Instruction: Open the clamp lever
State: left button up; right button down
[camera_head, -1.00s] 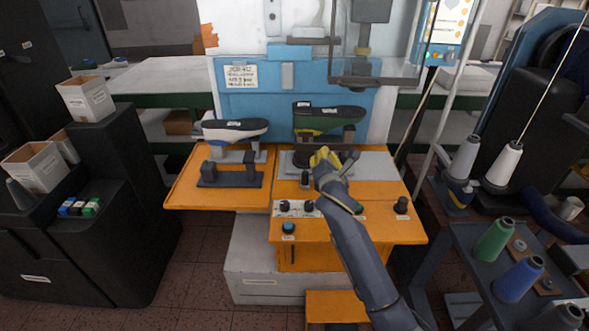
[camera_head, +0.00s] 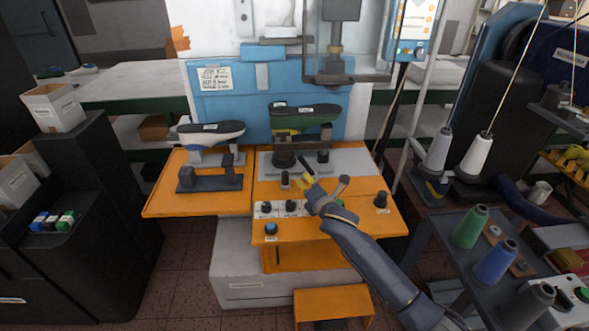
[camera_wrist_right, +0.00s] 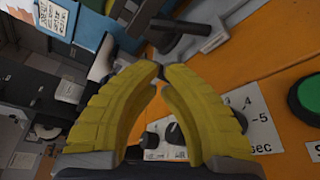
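The clamp on the grey plate (camera_head: 350,163) of the orange bench carries a dark green shoe last (camera_head: 304,117). A dark bar that looks like the clamp lever (camera_head: 305,163) slants out at the clamp's front. It also shows as a black rod in the right wrist view (camera_wrist_right: 183,26). My right gripper (camera_head: 305,179) is just in front of the lever, apart from it as far as I can see. Its yellow fingers (camera_wrist_right: 161,70) almost meet at the tips, with nothing visible between them. My left gripper is out of view.
Black knobs (camera_head: 291,205) and a blue button (camera_head: 271,229) sit on the bench front below my right gripper. A second shoe last (camera_head: 211,131) stands on the left plate. Thread cones (camera_head: 476,153) stand at the right.

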aim_at(306, 166)
jog(key=shift+x, duration=5.05)
jog(key=shift+d, duration=0.15)
